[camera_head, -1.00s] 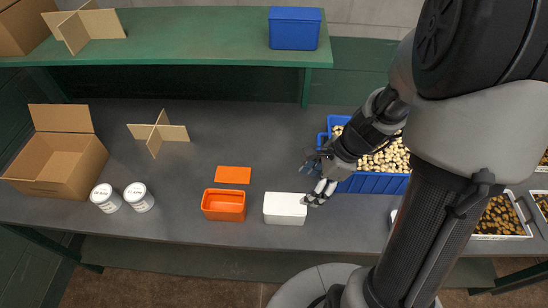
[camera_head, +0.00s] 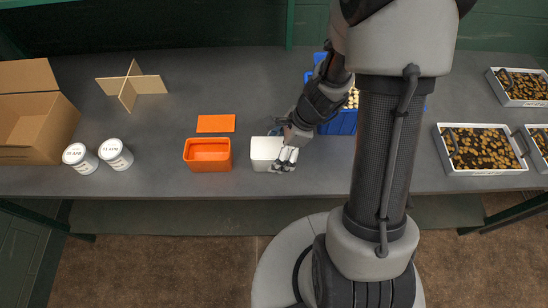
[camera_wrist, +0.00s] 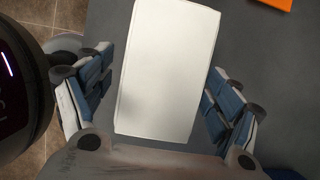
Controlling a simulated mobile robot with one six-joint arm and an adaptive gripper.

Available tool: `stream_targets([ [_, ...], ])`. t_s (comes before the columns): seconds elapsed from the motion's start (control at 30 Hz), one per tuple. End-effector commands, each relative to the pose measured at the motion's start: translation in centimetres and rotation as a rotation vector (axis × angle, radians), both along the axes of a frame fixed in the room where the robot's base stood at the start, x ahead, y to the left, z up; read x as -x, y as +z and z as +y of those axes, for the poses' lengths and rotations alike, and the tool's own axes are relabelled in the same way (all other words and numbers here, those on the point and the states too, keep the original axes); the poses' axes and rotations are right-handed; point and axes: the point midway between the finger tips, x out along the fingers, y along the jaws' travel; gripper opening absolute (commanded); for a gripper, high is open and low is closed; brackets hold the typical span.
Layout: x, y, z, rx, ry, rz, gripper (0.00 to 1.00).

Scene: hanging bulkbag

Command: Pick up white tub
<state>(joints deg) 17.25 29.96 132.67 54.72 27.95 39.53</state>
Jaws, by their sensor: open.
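The white tub (camera_head: 265,152) stands on the grey table to the right of the orange tub. In the wrist view the white tub (camera_wrist: 168,70) shows a plain, closed-looking white top between the fingers. My gripper (camera_head: 286,150) is at its right end in the head view, partly covering it. In the wrist view my gripper (camera_wrist: 158,100) is open, with one finger on each side of the tub and a visible gap on both sides. The tub's lower near end is close to the palm.
An orange tub (camera_head: 208,154) and an orange lid (camera_head: 216,123) lie to the left. Two white cans (camera_head: 116,154), a cardboard box (camera_head: 35,115) and a cardboard divider (camera_head: 131,86) stand further left. A blue crate (camera_head: 340,122) is behind my arm. Trays (camera_head: 480,149) are at right.

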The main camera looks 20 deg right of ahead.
Motion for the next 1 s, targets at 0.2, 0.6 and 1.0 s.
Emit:
stream_targets([
  [0.2,-0.4,-3.0,0.9,0.001,0.001,0.001,0.83],
  [0.6,-0.5,-3.0,1.0,0.0,0.001,0.0,0.75],
  [1.0,-0.4,-3.0,1.0,0.0,0.0,0.0,0.49],
])
